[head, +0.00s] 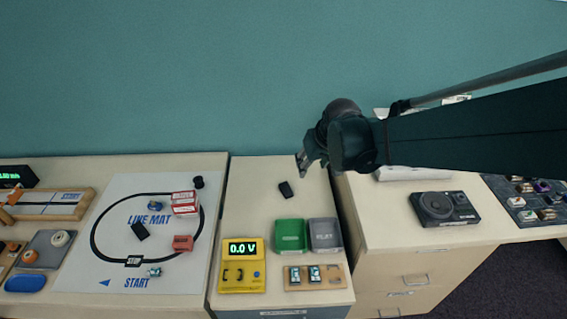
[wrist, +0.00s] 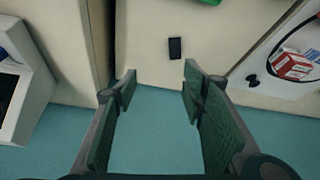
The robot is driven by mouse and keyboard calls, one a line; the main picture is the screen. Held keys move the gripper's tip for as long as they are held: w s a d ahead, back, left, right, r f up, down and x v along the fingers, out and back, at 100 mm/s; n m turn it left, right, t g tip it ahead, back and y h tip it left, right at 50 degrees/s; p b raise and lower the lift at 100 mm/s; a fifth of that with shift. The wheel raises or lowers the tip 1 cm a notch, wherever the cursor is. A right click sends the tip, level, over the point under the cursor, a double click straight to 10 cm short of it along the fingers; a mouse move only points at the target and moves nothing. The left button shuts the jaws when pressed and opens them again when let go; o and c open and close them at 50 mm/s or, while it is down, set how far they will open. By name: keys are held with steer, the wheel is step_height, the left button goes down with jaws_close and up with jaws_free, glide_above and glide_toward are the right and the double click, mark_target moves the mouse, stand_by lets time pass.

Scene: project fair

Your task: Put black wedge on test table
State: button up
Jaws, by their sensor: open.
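A small black block (head: 286,190), which looks like the black wedge, lies on the middle table (head: 247,205) toward its back. It also shows in the wrist view (wrist: 175,48), with nothing around it. Its wedge shape is too small to make out. My gripper (head: 302,164) hangs near the back right of the middle table, above and a little to the right of the block in the head view. In the wrist view my gripper (wrist: 155,84) is open and empty, with the block beyond the fingertips. Another dark piece (head: 139,231) lies on the white mat.
The middle table holds a yellow meter (head: 243,280), a green bin (head: 290,235), a grey bin (head: 325,235) and a wooden board (head: 333,276). The left table carries the track mat (head: 180,270) and red boxes (head: 185,202). A black device (head: 445,208) sits on the right table.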

steer(key=n+g, duration=0.1)
steer(key=n, duration=0.1)
glide_toward(284, 184)
steer(key=shift+w+f+y, duration=0.25)
steer(key=shift+f+y, duration=0.05)
steer(key=shift+f, duration=0.1)
steer(key=shift+b+x, duration=0.4)
steer(key=shift+x, duration=0.9)
steer(key=shift+b+x, duration=0.85)
steer(key=shift+x, duration=1.75)
steer(key=shift+d, duration=0.2)
steer(key=c, duration=1)
